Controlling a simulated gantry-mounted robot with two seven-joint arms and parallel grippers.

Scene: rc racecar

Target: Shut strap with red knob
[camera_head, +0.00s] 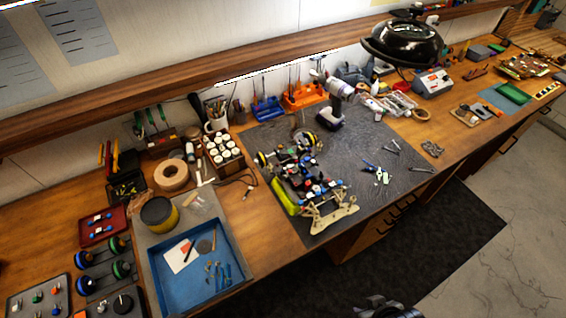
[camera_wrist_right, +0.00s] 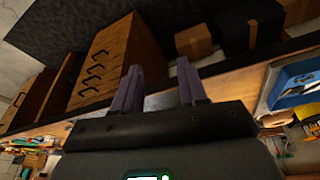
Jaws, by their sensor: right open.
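The RC car chassis (camera_head: 302,178) sits on the dark work mat (camera_head: 375,145) in the middle of the bench, in the head view. It has yellow-ringed wheels, a yellow-green side part and a pale plate at its near end. Small red and blue parts show on it, but I cannot tell which is the strap's red knob. My right gripper (camera_wrist_right: 158,66) is open and empty in the right wrist view, its two fingers well apart, away from the car. My left gripper is not in view.
A blue tray (camera_head: 238,268) lies left of the car, with small tools inside. A dark round lamp (camera_head: 402,42) hangs above the bench's back. Drawers (camera_wrist_right: 103,65) show in the wrist view.

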